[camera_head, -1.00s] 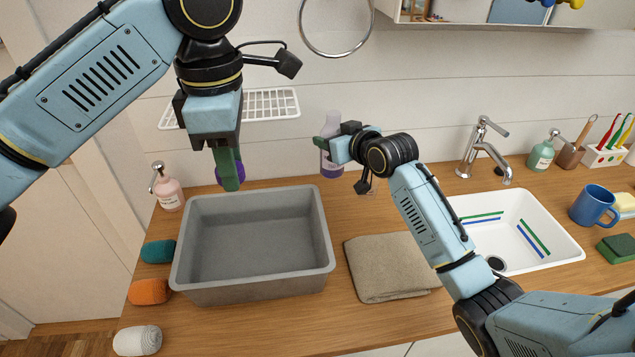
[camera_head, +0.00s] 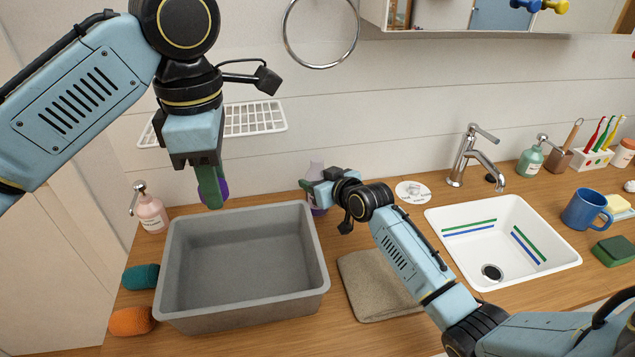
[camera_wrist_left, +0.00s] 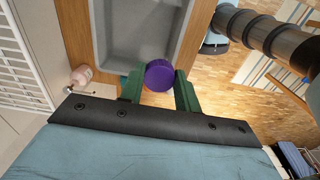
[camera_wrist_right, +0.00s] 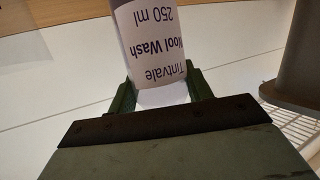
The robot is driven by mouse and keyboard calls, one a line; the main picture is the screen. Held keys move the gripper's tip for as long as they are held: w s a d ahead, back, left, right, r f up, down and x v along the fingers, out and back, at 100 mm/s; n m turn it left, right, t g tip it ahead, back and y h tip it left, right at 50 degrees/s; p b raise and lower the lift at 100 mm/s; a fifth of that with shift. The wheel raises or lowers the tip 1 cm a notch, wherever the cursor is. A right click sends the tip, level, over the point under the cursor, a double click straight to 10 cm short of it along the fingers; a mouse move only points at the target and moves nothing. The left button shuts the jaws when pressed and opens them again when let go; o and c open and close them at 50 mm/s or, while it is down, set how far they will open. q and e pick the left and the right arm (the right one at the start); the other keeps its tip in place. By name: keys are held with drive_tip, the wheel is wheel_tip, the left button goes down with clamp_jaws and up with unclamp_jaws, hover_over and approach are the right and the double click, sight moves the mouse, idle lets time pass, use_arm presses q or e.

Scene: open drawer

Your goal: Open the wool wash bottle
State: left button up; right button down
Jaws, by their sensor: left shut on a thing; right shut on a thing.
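The wool wash bottle (camera_wrist_right: 150,50), with its white label, is between the fingers of my right gripper (camera_wrist_right: 165,92), which is shut on it. In the head view the pale bottle (camera_head: 316,170) is at the basin's back right corner, partly hidden by my right gripper (camera_head: 308,185). I cannot tell whether its base touches the counter. The purple cap (camera_wrist_left: 160,75) is apart from the bottle, and my left gripper (camera_wrist_left: 160,88) is shut on it. In the head view the left gripper (camera_head: 211,195) points down above the basin's back left edge, partly hiding the cap (camera_head: 222,189).
A grey basin (camera_head: 318,250) stands on the wooden counter, with a folded towel (camera_head: 365,290) beside it. A pink pump bottle (camera_head: 151,213) is at its left. A white sink (camera_head: 470,265) and blue mug (camera_head: 583,211) are further right. A wire rack (camera_head: 255,118) is behind.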

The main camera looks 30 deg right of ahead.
drive_tip(key=shift+f, duration=0.1)
drive_tip(key=c, duration=1)
unclamp_jaws()
drive_tip(key=shift+f, duration=0.1)
drive_tip(key=o, duration=0.4)
